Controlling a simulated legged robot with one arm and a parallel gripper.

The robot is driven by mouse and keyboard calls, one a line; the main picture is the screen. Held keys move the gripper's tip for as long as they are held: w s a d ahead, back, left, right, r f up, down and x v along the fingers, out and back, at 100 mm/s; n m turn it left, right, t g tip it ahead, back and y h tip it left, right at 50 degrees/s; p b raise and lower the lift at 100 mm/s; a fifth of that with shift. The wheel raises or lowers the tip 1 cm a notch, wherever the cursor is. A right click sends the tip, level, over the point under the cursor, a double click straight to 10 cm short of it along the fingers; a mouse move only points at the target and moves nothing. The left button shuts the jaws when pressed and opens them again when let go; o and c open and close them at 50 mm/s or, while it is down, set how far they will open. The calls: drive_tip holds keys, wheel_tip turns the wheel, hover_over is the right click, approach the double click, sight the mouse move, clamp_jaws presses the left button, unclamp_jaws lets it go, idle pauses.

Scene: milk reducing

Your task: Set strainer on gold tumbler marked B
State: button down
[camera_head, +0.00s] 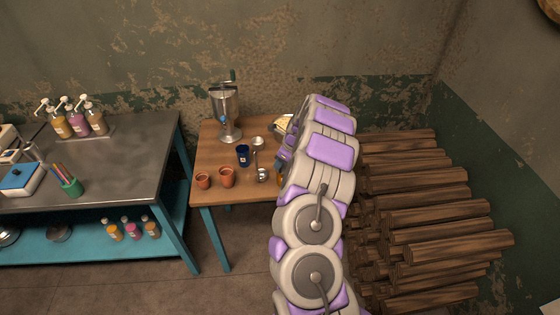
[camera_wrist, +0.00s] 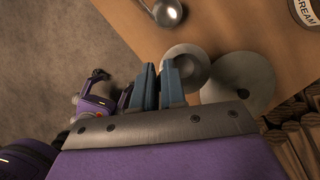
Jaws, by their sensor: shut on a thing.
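My gripper (camera_wrist: 158,66) reaches over the right side of the small wooden table, its two blue fingers close together. They are shut on a pale grey round piece (camera_wrist: 187,62), which looks like the strainer; the fingers hide part of it. A second pale grey round shape (camera_wrist: 238,84) sits just right of it, and I cannot tell whether the two are joined. In the head view my arm hides most of this area. No gold tumbler or letter B can be made out; a sliver of orange-gold (camera_head: 279,178) shows beside my arm.
The wooden table (camera_head: 215,138) also holds a blue cup (camera_head: 243,155), two terracotta cups (camera_head: 227,177), a ladle (camera_head: 257,142) and a metal churn-like machine (camera_head: 227,110). A container labelled CREAM (camera_wrist: 307,12) stands at the far right. Stacked logs (camera_head: 420,220) crowd the table's right side.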

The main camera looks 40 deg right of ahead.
idle(0.4)
drive_tip(key=c, duration=0.6)
unclamp_jaws()
drive_tip(key=shift+c, duration=0.2)
drive_tip(key=shift+r, duration=0.1)
drive_tip(key=shift+r+p, duration=2.9)
drive_tip(key=shift+r, duration=0.05)
